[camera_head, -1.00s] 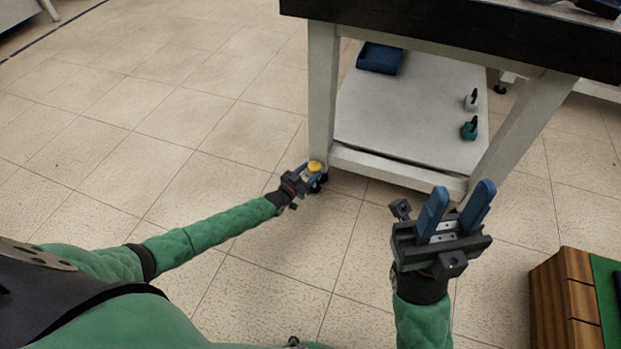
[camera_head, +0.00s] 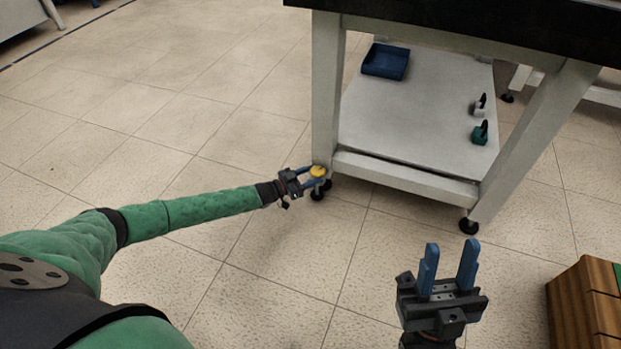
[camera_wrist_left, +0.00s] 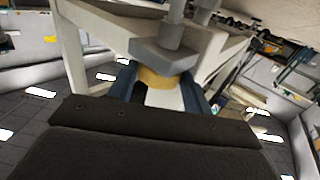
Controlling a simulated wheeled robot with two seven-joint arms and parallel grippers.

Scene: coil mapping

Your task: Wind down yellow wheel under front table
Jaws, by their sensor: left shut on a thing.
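The yellow wheel (camera_head: 317,171) sits low at the foot of the front table's near left leg. My left gripper (camera_head: 311,173) reaches in from the left, with its blue fingers shut on the wheel. In the left wrist view the yellow wheel (camera_wrist_left: 158,79) shows between the two blue fingers, just under a grey block of the leg. The front table (camera_head: 326,90) has pale legs, a dark top and a lower shelf. My right gripper (camera_head: 449,268) is open and empty, fingers pointing up the picture, in front of the table.
The lower shelf holds a blue tray (camera_head: 385,62), a small grey item (camera_head: 479,106) and a teal item (camera_head: 480,134). Another black foot (camera_head: 468,226) stands under the right leg. A wooden block (camera_head: 583,303) is at the right edge. The tiled floor at left is clear.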

